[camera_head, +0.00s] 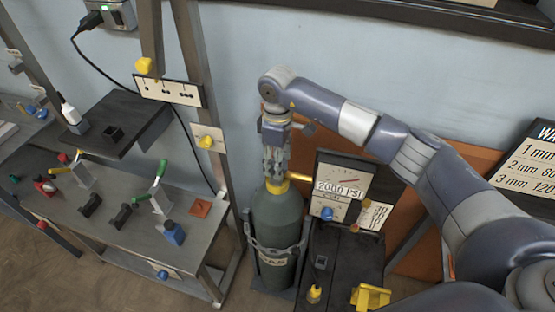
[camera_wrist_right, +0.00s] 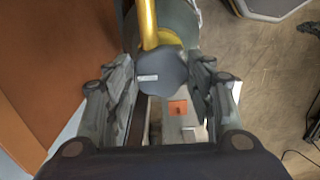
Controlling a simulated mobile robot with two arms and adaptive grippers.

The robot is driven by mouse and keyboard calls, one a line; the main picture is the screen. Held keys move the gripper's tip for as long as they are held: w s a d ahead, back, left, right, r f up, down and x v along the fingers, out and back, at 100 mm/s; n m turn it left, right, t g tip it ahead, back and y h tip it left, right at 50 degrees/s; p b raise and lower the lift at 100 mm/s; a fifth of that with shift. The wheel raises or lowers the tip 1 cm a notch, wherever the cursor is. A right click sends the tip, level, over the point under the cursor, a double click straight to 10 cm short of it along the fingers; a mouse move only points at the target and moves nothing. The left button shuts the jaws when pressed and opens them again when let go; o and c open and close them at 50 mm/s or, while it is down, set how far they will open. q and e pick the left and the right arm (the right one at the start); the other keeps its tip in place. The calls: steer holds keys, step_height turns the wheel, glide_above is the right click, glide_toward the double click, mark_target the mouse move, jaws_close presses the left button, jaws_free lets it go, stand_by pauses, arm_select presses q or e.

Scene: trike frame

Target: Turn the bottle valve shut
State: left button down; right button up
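A dark green gas bottle (camera_head: 277,222) stands upright in a grey holder, with a yellow fitting (camera_head: 278,187) at its neck. My right gripper (camera_head: 275,172) points down over the bottle's top and hides the valve in the head view. In the right wrist view, the dark grey valve knob (camera_wrist_right: 162,72) with a small pale mark lies between the two fingers of my right gripper (camera_wrist_right: 162,66). The fingers are spread about the knob's width, close on both sides; whether they touch it cannot be told. My left gripper is not in view.
A gauge panel (camera_head: 338,185) reading 2000 PSI stands right of the bottle, joined by a yellow pipe (camera_head: 300,177). A black stand (camera_head: 340,252) is below it. Left are a metal post (camera_head: 205,100) and a grey bench (camera_head: 110,225) with clamps. An orange panel (camera_head: 425,220) is behind my arm.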

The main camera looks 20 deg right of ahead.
steer(key=shift+o, duration=1)
steer(key=shift+r, duration=0.1)
step_height(320, 180, up, 12)
